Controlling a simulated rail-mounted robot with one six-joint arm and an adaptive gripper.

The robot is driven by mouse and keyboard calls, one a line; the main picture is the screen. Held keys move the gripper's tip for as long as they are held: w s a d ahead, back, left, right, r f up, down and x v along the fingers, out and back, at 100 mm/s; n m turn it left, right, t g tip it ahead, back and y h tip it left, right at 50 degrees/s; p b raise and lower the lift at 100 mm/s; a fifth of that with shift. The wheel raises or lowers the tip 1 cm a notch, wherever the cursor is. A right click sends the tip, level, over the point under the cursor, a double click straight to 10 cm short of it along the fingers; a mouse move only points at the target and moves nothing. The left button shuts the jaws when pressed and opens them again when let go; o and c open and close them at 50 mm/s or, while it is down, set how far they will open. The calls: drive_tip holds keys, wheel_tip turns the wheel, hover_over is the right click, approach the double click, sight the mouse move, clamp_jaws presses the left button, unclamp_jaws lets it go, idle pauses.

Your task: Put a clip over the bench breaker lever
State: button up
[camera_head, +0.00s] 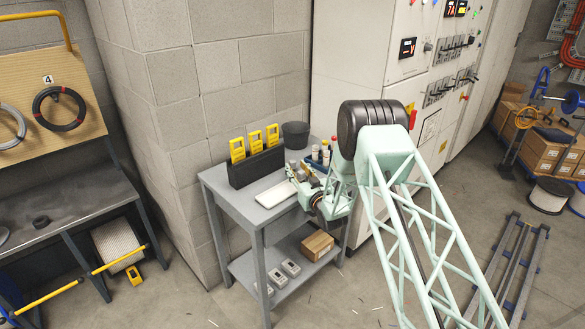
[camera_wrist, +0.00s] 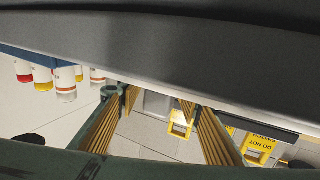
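Several yellow clips (camera_head: 255,138) stand upright in a black rack (camera_head: 257,168) on the grey bench (camera_head: 225,190) in the head view. In the wrist view, a yellow clip with lettering (camera_wrist: 257,148) shows to the right of my fingers. Another yellow square-windowed piece (camera_wrist: 180,124) shows beyond the gap between them. My gripper (camera_wrist: 160,104) is open, its ridged pads well apart, with nothing seen held. In the head view it is over the bench's right part, right of the rack, partly hidden by my wrist. I cannot make out the breaker lever; a grey block shows beyond the fingers.
A white tray (camera_head: 276,194) lies in front of the rack. A dark bucket (camera_head: 295,134) stands behind. Small bottles (camera_wrist: 64,82) are close at the left in the wrist view. A cardboard box (camera_head: 317,244) sits on the lower shelf. Tall cabinets stand behind the bench.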

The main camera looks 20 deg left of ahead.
sight(294, 163)
drive_tip(key=shift+x, duration=1.65)
drive_tip(key=shift+c, duration=0.7)
drive_tip(key=c, duration=0.9)
drive_tip(key=shift+r, duration=0.15)
drive_tip(key=shift+r, duration=1.65)
drive_tip(key=d, duration=0.5)
drive_tip(key=d+r, duration=0.1)
drive_tip(key=d, duration=0.4)
drive_tip(key=d+p, duration=0.1)
drive_tip(key=d, duration=0.5)
drive_tip(key=shift+r, duration=0.25)
